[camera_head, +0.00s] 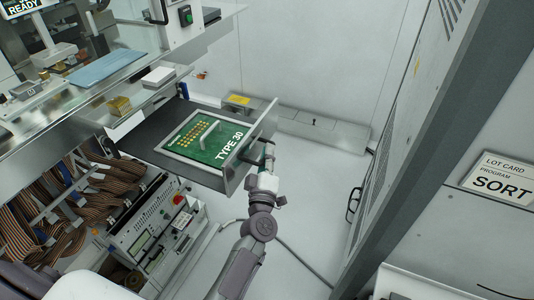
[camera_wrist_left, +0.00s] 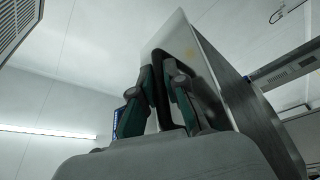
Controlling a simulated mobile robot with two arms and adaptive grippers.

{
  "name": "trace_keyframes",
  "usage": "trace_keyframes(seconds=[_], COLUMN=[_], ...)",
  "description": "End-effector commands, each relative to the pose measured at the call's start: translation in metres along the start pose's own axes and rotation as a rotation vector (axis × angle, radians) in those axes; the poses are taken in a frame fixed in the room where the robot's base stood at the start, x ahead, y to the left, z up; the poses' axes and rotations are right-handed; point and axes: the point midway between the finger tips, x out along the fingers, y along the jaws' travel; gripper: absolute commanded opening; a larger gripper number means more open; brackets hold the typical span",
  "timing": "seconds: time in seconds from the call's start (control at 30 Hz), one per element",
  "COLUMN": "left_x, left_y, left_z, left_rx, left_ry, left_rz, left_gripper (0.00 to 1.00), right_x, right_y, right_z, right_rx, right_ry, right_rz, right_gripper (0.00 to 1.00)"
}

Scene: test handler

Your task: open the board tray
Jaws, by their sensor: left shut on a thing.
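The board tray (camera_head: 143,143) is pulled well out of the bench, like a drawer. A green board (camera_head: 205,139) marked TYPE 30 lies in it, with rows of gold parts and a pale handle. The tray's grey front panel (camera_head: 264,121) faces right. My left gripper (camera_head: 260,160) is at the outer side of this panel, shut on the tray's dark handle, which the fingers largely hide. In the left wrist view, the green-grey fingers of my left gripper (camera_wrist_left: 161,88) reach up against the panel (camera_wrist_left: 187,62). My right gripper is not in view.
Below the tray, an instrument rack (camera_head: 160,222) and bundles of brown ribbon cable (camera_head: 50,205) fill the bench. A tall grey cabinet (camera_head: 425,130) stands at right, beside a SORT lot card (camera_head: 500,180). White floor (camera_head: 315,190) between them is mostly clear.

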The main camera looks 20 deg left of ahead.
Motion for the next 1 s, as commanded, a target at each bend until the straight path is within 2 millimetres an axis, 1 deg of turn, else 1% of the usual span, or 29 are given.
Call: trace_keyframes(seconds=[0.03,0.1,0.37,0.47,0.57,0.67,0.8,1.0], left_x=[-0.001,-0.001,0.0,-0.004,-0.017,-0.037,-0.068,-0.104], left_y=[-0.002,-0.002,-0.001,-0.001,-0.002,-0.003,-0.003,-0.002], left_z=[0.001,0.001,0.0,0.0,0.001,0.001,0.001,0.001], left_rx=[0.001,0.001,0.0,0.001,0.001,0.002,0.003,0.001], left_ry=[-0.002,-0.002,0.0,-0.001,-0.003,-0.003,-0.003,-0.004], left_rz=[-0.003,-0.003,-0.001,-0.002,-0.003,-0.005,-0.005,-0.004], left_gripper=[0.14,0.23,0.23,0.23,0.23,0.23,0.23,0.23], right_x=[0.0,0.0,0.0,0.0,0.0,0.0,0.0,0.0], right_y=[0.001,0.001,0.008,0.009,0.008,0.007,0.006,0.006], right_z=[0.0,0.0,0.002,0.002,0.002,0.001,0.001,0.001], right_rx=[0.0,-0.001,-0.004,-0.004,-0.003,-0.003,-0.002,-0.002], right_ry=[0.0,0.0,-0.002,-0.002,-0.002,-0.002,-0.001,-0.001], right_rz=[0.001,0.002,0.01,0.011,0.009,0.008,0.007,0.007], right_gripper=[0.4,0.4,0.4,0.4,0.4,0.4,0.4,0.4])
